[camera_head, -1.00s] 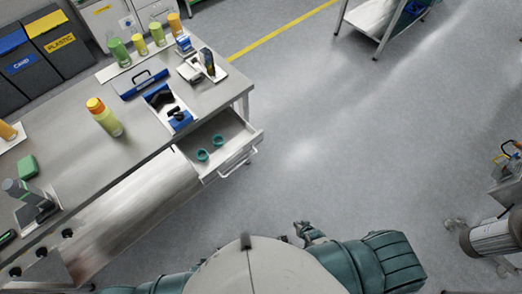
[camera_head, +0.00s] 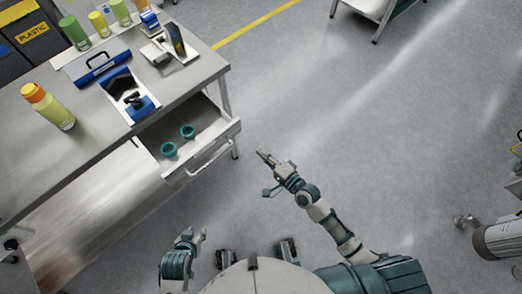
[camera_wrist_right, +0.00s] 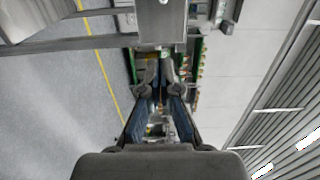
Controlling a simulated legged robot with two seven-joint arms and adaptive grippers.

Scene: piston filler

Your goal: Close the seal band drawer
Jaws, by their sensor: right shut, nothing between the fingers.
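The drawer (camera_head: 229,130) under the workbench is pulled open. Two teal seal bands (camera_head: 187,131) lie in it. Its front carries a pale bar handle (camera_head: 209,158). My right gripper (camera_head: 263,155) is shut and empty, out to the right of the drawer front and apart from it. In the right wrist view, the right gripper's fingers (camera_wrist_right: 162,60) are together below a grey boxy surface (camera_wrist_right: 160,20); I cannot tell whether that is the drawer. My left gripper (camera_head: 200,238) is low, in front of the bench and below the drawer in the picture; its finger opening is unclear.
The floor (camera_head: 330,110) right of the drawer is clear. A metal cylinder (camera_head: 500,238) is at far right.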

